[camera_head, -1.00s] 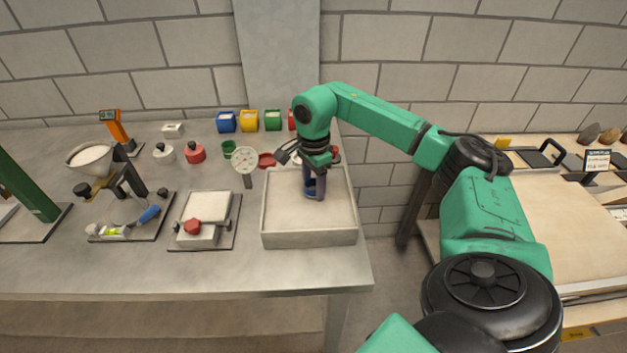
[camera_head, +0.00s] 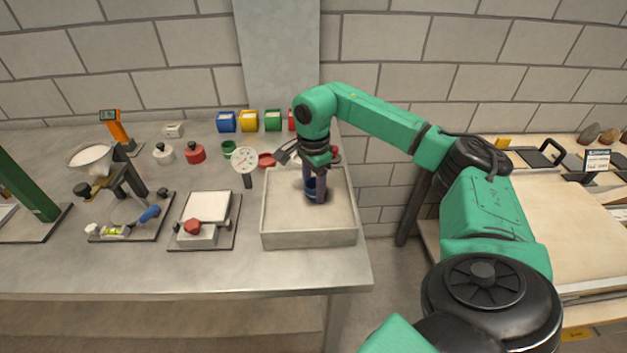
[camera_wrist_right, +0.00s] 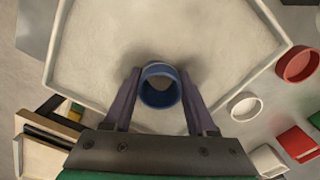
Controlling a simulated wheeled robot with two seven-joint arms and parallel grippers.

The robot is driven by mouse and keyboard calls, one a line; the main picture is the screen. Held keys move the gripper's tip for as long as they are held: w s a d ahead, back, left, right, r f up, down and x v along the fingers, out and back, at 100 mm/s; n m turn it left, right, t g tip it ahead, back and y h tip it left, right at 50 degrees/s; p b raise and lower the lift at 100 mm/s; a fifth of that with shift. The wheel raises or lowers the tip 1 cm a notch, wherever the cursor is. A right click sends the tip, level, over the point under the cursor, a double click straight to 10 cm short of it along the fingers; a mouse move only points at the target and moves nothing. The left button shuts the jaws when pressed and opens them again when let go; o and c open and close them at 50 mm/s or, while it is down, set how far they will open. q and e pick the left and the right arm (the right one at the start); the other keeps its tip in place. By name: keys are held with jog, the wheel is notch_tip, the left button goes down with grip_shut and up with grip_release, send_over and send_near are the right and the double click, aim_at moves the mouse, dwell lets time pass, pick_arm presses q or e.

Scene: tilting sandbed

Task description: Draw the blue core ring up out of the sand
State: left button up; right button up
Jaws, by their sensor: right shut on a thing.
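The blue core ring (camera_wrist_right: 160,98) is an open, hollow ring between the two purple fingers of my right gripper (camera_wrist_right: 160,88) in the wrist view. The fingers are shut on it from both sides. In the head view the ring (camera_head: 310,188) is partly hidden behind the fingers of the right gripper (camera_head: 315,195), low over the pale sand in the square sand tray (camera_head: 309,239). I cannot tell whether its lower edge is in the sand or clear of it. My left gripper is not in view.
A round dial gauge (camera_head: 245,160) stands at the tray's left. A red-knobbed white block (camera_head: 195,233) on a plate and a balance-like stand (camera_head: 125,190) are further left. Coloured bins (camera_head: 249,121) line the back. The bench front by the tray is clear.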

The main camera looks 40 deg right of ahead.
jog(key=shift+r+p, duration=3.1)
jog(key=shift+r, duration=0.45)
